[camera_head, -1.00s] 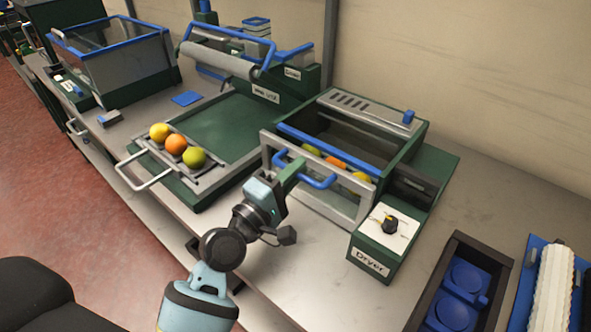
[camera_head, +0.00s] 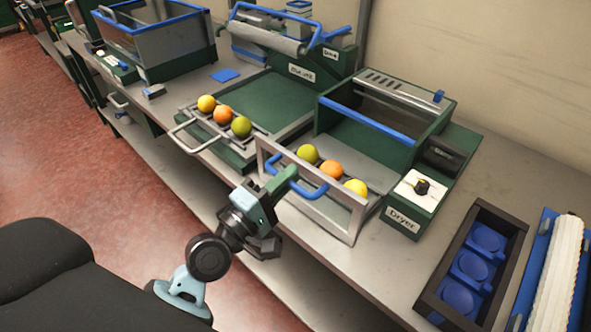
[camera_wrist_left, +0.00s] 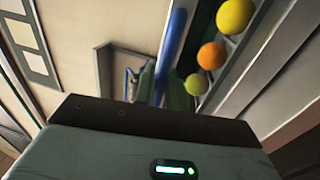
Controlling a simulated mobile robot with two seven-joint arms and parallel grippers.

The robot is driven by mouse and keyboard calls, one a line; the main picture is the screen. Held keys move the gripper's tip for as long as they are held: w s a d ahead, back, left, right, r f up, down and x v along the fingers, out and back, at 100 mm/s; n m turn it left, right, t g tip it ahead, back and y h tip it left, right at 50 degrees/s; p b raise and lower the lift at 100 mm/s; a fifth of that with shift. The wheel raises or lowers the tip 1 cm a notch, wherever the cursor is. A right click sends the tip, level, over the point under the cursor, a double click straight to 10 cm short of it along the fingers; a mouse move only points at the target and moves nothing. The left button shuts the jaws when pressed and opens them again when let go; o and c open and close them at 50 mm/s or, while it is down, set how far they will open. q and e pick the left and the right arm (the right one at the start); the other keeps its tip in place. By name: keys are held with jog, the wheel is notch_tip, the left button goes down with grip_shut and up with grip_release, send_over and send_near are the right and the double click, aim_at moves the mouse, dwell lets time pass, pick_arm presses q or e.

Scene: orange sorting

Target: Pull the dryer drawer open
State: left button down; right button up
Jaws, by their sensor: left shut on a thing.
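The dryer (camera_head: 385,110) is a green box with a label and a dial at its right front. Its drawer (camera_head: 357,222) has a clear front in a grey frame and stands pulled out toward me. A green, an orange and a yellow fruit (camera_head: 331,171) lie in a row behind the drawer front. My left gripper (camera_head: 283,183) is shut on the blue drawer handle (camera_head: 316,190). My right gripper is not in view.
A tray with three fruits (camera_head: 222,115) and a grey handle (camera_head: 184,136) stands just left of the dryer. A dark crate with blue cups (camera_head: 477,262) is at the right. The bench's front edge runs below the drawer.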

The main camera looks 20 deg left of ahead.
pick_arm(q)
jog(key=shift+s+a, duration=0.15)
jog(key=shift+s, duration=0.15)
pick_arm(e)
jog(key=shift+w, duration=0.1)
pick_arm(q)
jog(key=c, duration=1.5)
grip_release()
jog(key=shift+c, duration=0.2)
